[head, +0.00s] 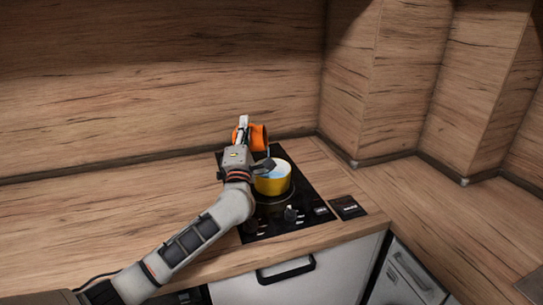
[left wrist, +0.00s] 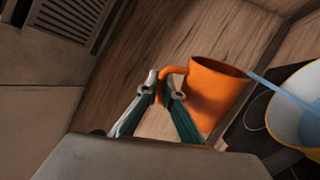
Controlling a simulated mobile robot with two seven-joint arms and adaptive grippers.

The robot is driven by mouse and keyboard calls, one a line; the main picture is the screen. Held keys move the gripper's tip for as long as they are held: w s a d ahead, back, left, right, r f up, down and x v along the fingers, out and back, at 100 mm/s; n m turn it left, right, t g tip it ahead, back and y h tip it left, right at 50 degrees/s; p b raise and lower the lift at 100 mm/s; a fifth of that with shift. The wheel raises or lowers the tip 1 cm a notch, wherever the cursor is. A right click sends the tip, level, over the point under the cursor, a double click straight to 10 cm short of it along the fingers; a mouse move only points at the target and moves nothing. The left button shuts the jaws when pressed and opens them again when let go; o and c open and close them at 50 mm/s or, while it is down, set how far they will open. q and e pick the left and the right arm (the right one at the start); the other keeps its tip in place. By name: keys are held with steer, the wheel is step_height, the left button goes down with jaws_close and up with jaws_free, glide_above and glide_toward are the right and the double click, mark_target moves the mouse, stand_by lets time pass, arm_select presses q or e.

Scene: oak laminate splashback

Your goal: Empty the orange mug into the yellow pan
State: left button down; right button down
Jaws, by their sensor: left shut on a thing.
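The orange mug (head: 258,138) is tilted above and behind the yellow pan (head: 271,186). My left gripper (head: 243,122) is shut on the mug's handle; the left wrist view shows its fingertips (left wrist: 165,92) closed at the handle of the mug (left wrist: 214,95). A thin light-blue stream (left wrist: 285,90) runs from the mug's rim into the pan (left wrist: 277,124). Light-blue liquid shows inside the pan. The mug's inside is mostly hidden. My right gripper is not in view.
The pan stands on a black hob (head: 307,197) with knobs at its front. A wooden splashback (head: 160,100) rises behind. The wooden counter (head: 130,205) is clear to the left. A small dark panel (head: 347,207) lies right of the hob. A drawer handle (head: 285,270) is below.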

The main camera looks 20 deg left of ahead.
arm_select(q)
steer(key=shift+d+r, duration=0.1)
steer(key=shift+r, duration=0.1)
steer(key=shift+d+m+p, duration=0.15)
steer(key=shift+m+p, duration=0.15)
steer(key=shift+p, duration=0.05)
steer(key=shift+r+h, duration=0.1)
steer(key=shift+h, duration=0.3)
steer(key=shift+d+m+p, duration=0.2)
steer(key=shift+m+p, duration=0.2)
steer(key=shift+p, duration=0.15)
steer(key=shift+w+d+r+m+p, duration=0.1)
steer(key=shift+m+p, duration=0.2)
steer(key=shift+d+t, duration=0.1)
steer(key=shift+t, duration=0.2)
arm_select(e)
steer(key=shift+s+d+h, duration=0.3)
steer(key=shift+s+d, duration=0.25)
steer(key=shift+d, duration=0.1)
arm_select(q)
steer(key=shift+r+h, duration=0.1)
steer(key=shift+h, duration=0.3)
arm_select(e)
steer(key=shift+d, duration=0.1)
